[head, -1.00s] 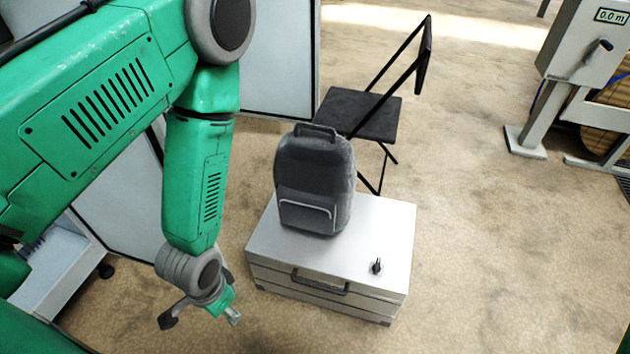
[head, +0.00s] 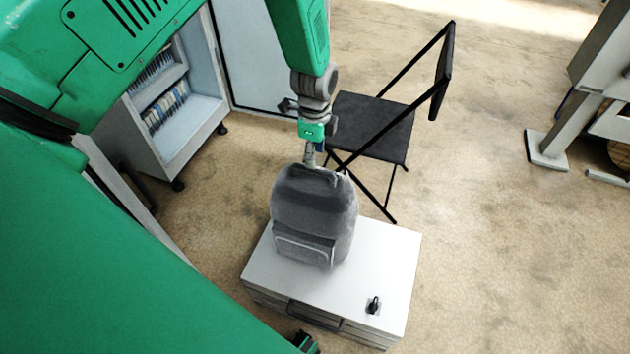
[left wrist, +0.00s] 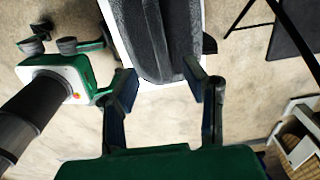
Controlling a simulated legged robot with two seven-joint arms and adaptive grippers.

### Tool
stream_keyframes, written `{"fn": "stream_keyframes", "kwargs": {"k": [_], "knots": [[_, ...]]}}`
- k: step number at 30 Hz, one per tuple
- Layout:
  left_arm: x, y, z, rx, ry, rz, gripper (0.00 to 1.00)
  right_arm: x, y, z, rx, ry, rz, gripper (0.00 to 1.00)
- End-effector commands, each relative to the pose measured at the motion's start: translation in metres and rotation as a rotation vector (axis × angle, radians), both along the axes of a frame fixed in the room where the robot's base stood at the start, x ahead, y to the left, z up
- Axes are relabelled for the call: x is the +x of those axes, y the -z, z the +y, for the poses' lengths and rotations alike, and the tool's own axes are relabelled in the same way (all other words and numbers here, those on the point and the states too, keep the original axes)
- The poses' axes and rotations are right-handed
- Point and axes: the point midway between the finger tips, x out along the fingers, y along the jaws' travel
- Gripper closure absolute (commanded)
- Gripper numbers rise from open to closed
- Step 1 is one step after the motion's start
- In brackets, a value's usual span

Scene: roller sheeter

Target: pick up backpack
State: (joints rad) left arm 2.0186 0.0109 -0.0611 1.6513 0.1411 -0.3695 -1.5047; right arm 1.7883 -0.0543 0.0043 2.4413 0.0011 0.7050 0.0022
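The dark grey backpack (head: 312,215) stands upright on the white top of a low drawer box (head: 385,255), its top handle (head: 318,174) up. My left gripper (head: 312,155) is just above and behind the backpack's top in the head view. In the left wrist view the two fingers of the left gripper (left wrist: 161,80) are spread apart, with the backpack (left wrist: 155,35) beyond and between the tips. I cannot tell whether they touch it.
A black folding chair (head: 375,125) stands right behind the backpack, close to my left gripper. A small black item (head: 374,305) sits at the box's front right. An open cabinet (head: 175,110) stands at the left. The floor to the right is clear up to a grey machine (head: 600,80).

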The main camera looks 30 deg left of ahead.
Motion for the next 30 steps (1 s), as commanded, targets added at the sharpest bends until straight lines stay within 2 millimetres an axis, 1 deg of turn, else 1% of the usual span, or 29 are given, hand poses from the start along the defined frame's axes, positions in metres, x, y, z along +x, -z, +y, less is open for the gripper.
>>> {"fn": "stream_keyframes", "kwargs": {"k": [1,3,8,16,20,26,27,29,30], "knots": [[0.000,0.008,0.001,0.000,-0.001,0.000,0.60,0.000,0.001,0.000,0.000,0.000,0.000,0.60],[0.000,0.014,0.001,-0.001,-0.001,0.000,0.60,0.000,0.001,0.000,0.000,0.000,-0.001,0.60],[-0.001,0.024,0.001,0.000,-0.002,0.000,0.60,0.001,0.001,0.000,0.000,0.000,-0.002,0.60],[0.001,0.063,-0.001,0.003,-0.001,0.000,0.60,0.001,0.002,0.000,0.000,-0.001,-0.002,0.60],[0.001,0.070,-0.001,0.002,-0.001,-0.001,0.60,0.001,0.003,0.000,0.000,-0.001,-0.002,0.60],[0.001,0.070,0.001,0.000,-0.002,-0.002,0.60,0.001,0.003,0.000,0.000,0.000,-0.002,0.60],[0.001,0.070,0.000,0.000,-0.002,-0.002,0.74,0.001,0.003,0.000,0.000,0.000,-0.002,0.60],[0.001,0.070,0.001,0.000,-0.002,-0.001,0.96,0.001,0.003,0.000,0.000,0.000,-0.002,0.60],[0.001,0.070,0.001,-0.001,-0.002,-0.001,1.00,0.001,0.003,0.000,0.000,0.000,-0.002,0.60]]}}
